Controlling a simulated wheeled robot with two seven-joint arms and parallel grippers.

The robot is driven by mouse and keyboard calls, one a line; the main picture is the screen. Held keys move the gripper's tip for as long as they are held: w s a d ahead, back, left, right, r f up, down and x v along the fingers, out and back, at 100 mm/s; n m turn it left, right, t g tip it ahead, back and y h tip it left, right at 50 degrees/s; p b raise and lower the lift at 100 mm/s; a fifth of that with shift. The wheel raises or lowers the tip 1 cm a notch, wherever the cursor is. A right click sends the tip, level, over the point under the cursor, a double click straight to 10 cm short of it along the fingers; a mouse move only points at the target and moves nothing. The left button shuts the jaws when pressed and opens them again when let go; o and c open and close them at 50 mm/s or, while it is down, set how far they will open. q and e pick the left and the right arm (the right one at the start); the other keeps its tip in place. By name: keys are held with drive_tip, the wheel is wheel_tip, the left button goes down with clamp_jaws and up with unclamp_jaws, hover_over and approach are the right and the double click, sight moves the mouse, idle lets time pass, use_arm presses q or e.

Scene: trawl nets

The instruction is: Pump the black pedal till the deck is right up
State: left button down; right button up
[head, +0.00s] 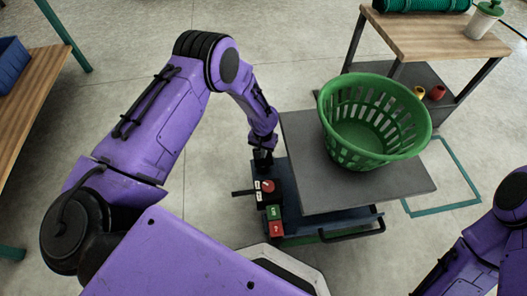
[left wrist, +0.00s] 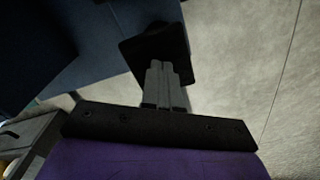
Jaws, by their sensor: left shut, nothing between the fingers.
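The grey deck (head: 305,165) of a blue lift cart (head: 345,222) stands above its base, with a green slatted basket (head: 373,120) upright on it. My left gripper (head: 263,163) points down beside the deck's left edge. In the left wrist view its fingers (left wrist: 165,75) are shut and empty, with their tips over a black pad (left wrist: 150,42) that looks like the pedal. I cannot tell whether they touch it. In the head view my gripper largely hides that spot. My right arm shows at the lower right, but its gripper is out of view.
A wooden table (head: 430,38) stands at the back right. A wooden bench (head: 30,110) is at the left. Floor between is clear.

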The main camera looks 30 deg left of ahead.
use_arm(q)
drive_tip(key=shift+r, duration=0.6)
drive_tip(key=shift+f, duration=0.1)
use_arm(e)
drive_tip(key=shift+r, duration=0.45)
use_arm(q)
drive_tip(key=shift+f, duration=0.1)
drive_tip(key=shift+f+b, duration=1.65)
drive_tip(key=shift+f, duration=0.65)
wheel_tip(320, 180, up, 5)
drive_tip(key=p, duration=0.4)
drive_tip(key=shift+p, duration=0.3)
drive_tip(key=shift+f, duration=0.1)
use_arm(e)
drive_tip(key=shift+r, duration=0.5)
